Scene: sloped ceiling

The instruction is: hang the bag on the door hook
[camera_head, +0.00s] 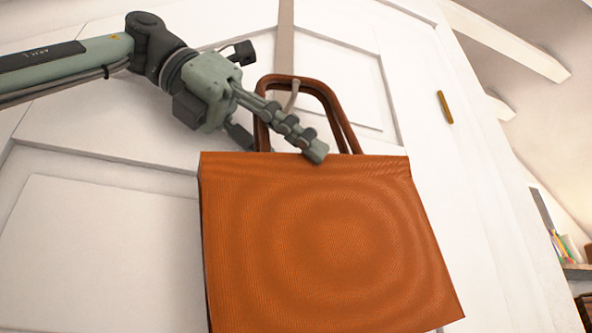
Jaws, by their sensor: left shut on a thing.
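The orange-brown bag (325,245) hangs upright in front of the white door (90,240), with its brown handles (335,105) looped up above it. My left gripper (288,146) reaches in from the upper left and is shut on the bag at the left side of the handles, near the top edge. One finger crosses in front of the handles; the other is partly hidden behind them. The door hook (292,96) hangs on a pale strip (285,40). Its curved end shows at the top of the handle loop. Whether the handle rests in the hook, I cannot tell. My right gripper is out of view.
A brass-coloured plate (445,107) is on the door near its right edge. White beams (510,42) cross the sloped ceiling. A shelf (577,271) with small coloured items stands at the far right. The door surface left of the bag is clear.

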